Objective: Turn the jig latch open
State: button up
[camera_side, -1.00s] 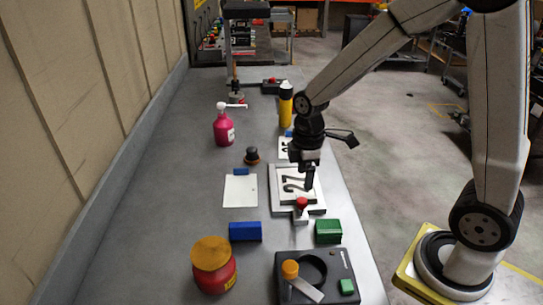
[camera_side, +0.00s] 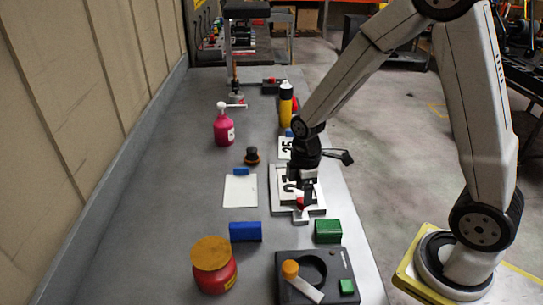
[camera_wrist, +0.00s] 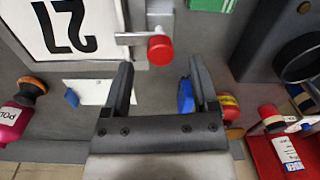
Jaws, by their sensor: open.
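The jig (camera_side: 276,205) is a pale frame around a white number plate (camera_side: 284,180) marked 27, near the bench's right edge. The plate also shows upside down in the wrist view (camera_wrist: 62,14). The latch is a short metal bar (camera_wrist: 131,38) at the frame's edge with a red knob (camera_wrist: 161,50) on its end. In the side view the red knob (camera_side: 301,203) is partly hidden by my gripper (camera_side: 306,197). My gripper (camera_wrist: 162,82) is open and empty, pointing down, with the knob lined up between its fingertips. I cannot tell whether a finger touches it.
A green block (camera_side: 328,231), a blue block (camera_side: 245,231) and a black fixture (camera_side: 318,264) with an orange-knobbed lever stand nearer the side camera. A white card (camera_side: 240,190), a red jar (camera_side: 214,272), a pink spray bottle (camera_side: 223,128) and a yellow bottle (camera_side: 286,108) stand around. The left bench strip is clear.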

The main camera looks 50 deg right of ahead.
aim_at(300, 202)
jog(key=shift+f, duration=1.25)
grip_shut()
